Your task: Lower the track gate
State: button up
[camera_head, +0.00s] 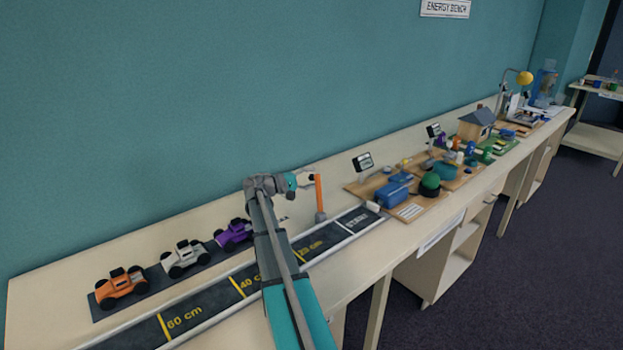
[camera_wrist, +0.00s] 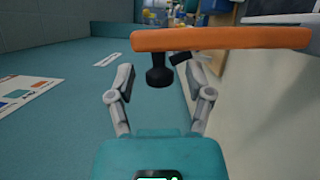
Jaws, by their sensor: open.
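The track gate's orange bar (camera_head: 319,194) stands upright beside the start end of the dark track (camera_head: 200,310). In the wrist view the orange bar (camera_wrist: 225,40) crosses the top of the picture, just ahead of my fingers. A black knob-like part (camera_wrist: 158,70) shows below the bar, between the fingertips. My gripper (camera_head: 306,180) is open, immediately left of the bar in the head view. The wrist view shows my gripper (camera_wrist: 160,78) with its two grey fingers apart and nothing held. Whether a finger touches the bar I cannot tell.
Orange (camera_head: 121,287), white (camera_head: 184,258) and purple (camera_head: 233,234) toy cars stand on a dark strip behind the track. A wooden board (camera_head: 410,210) with blue and green parts stands right of the gate. The teal wall rises behind the bench.

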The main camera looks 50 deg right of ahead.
jog(key=shift+s+d, duration=0.1)
jog(key=shift+d, duration=0.05)
grip_shut()
jog(key=shift+s, duration=0.1)
dwell(0.4)
